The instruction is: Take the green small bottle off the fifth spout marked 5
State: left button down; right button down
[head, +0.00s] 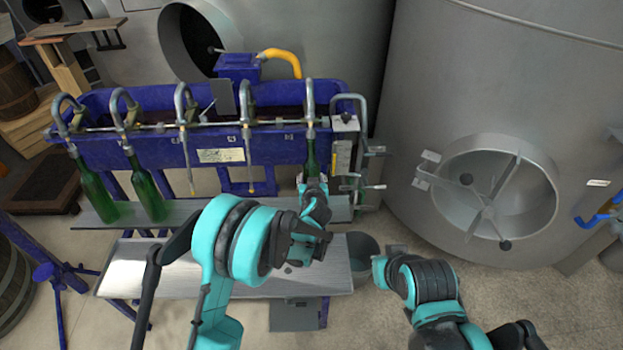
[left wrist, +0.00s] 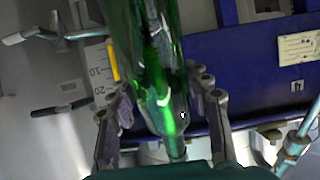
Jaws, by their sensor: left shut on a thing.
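The green small bottle (head: 311,158) hangs upright at the fifth spout (head: 309,98), its neck up by the spout tip. I cannot tell whether the tip is inside the neck. My left gripper (head: 314,186) is around the bottle's lower part and hides its base. In the left wrist view the bottle (left wrist: 150,60) fills the space between the two fingers of my left gripper (left wrist: 158,105), which are shut on it. My right gripper (head: 386,264) is low at the right, away from the bottle; its fingers are too unclear to judge.
Two more green bottles (head: 95,192) (head: 146,188) stand on the grey shelf under the first two spouts. The third and fourth spouts are empty. The blue filler trough (head: 230,145) lies behind. A metal valve and gauge post (head: 344,150) is close right of the bottle. A bucket (head: 363,252) stands below.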

pick_arm(q)
jog(key=shift+s+f+b, duration=0.3)
jog(key=shift+f+b, duration=0.3)
jog(key=shift+s+f+b, duration=0.25)
jog(key=shift+f+b, duration=0.3)
jog(key=shift+f, duration=0.05)
jog(key=shift+s+f+b, duration=0.3)
jog(key=shift+f+b, duration=0.3)
jog(key=shift+f, duration=0.15)
jog(key=shift+s+f+b, duration=0.25)
jog(key=shift+f+b, duration=0.2)
jog(key=shift+b, duration=0.05)
jog(key=shift+s+f+b, duration=0.2)
jog(key=shift+f+b, duration=0.25)
jog(key=shift+b, duration=0.05)
jog(key=shift+s+f, duration=0.35)
jog(key=shift+f, duration=0.4)
jog(key=shift+s+a+f, duration=0.1)
jog(key=shift+s+f, duration=0.2)
jog(key=shift+f, duration=0.3)
jog(key=shift+s+d+f, duration=0.1)
jog(key=shift+s+f, duration=0.15)
jog(key=shift+f, duration=0.35)
jog(key=shift+s+a+f, duration=0.1)
jog(key=shift+s+f, duration=0.2)
jog(key=shift+f, duration=0.3)
jog(key=shift+s+f, duration=0.1)
jog(key=shift+f, duration=0.05)
